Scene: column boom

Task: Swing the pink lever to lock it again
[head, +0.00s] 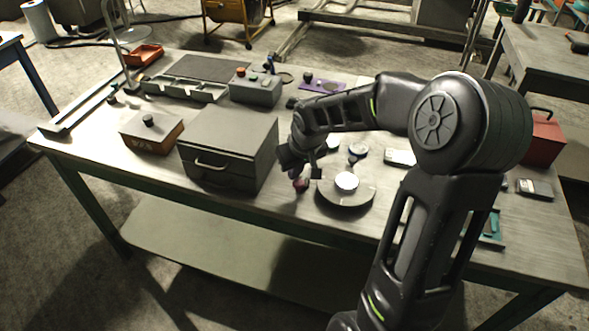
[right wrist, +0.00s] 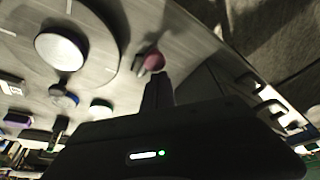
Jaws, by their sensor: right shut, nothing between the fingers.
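The pink lever's round knob (head: 301,185) shows just left of a round grey disc (head: 345,200) on the workbench. A pale round cap sits in the middle of the disc. In the right wrist view the pink knob (right wrist: 154,62) is beside the disc's rim (right wrist: 112,72), with a short grey piece next to it. My right gripper (head: 299,172) points down right at the knob. Its dark fingers (right wrist: 158,88) are shut, with nothing between them, and their tips end close to the knob. I cannot tell whether they touch it. My left gripper is not in view.
A grey box with a handle (head: 228,150) stands close left of the gripper. A wooden box with a black knob (head: 151,132) and a button box (head: 256,88) are farther left and back. A red toolbox (head: 545,138) stands at the right. The bench front is clear.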

